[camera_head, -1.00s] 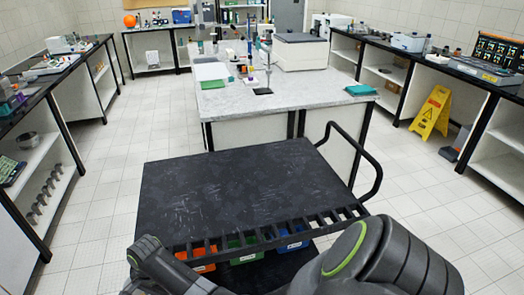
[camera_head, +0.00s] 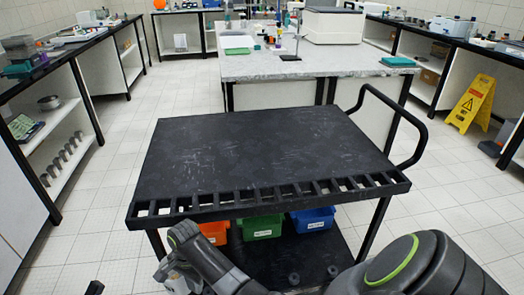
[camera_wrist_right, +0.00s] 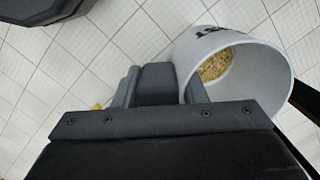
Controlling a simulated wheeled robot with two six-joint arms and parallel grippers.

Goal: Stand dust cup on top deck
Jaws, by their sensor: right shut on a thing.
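The dust cup (camera_wrist_right: 238,66) is a white round cup with dark lettering and brown grains inside. In the right wrist view it is at the upper right, mouth towards the camera. My right gripper (camera_wrist_right: 157,86) is shut on a dark grey block at the cup's side, which looks like its handle. The cup is off the floor. In the head view a small pale part by my right arm, at the lower left, may be the cup. The top deck (camera_head: 265,155) is the flat black top of a cart, bare, beyond my right arm. My left gripper is not clearly seen.
The deck has a slotted front edge (camera_head: 270,196) and a looped handle (camera_head: 418,125) at right. Orange, green (camera_head: 262,227) and blue (camera_head: 312,219) bins sit below. A bench (camera_head: 310,65) stands behind the cart; a yellow floor sign (camera_head: 470,105) is at right.

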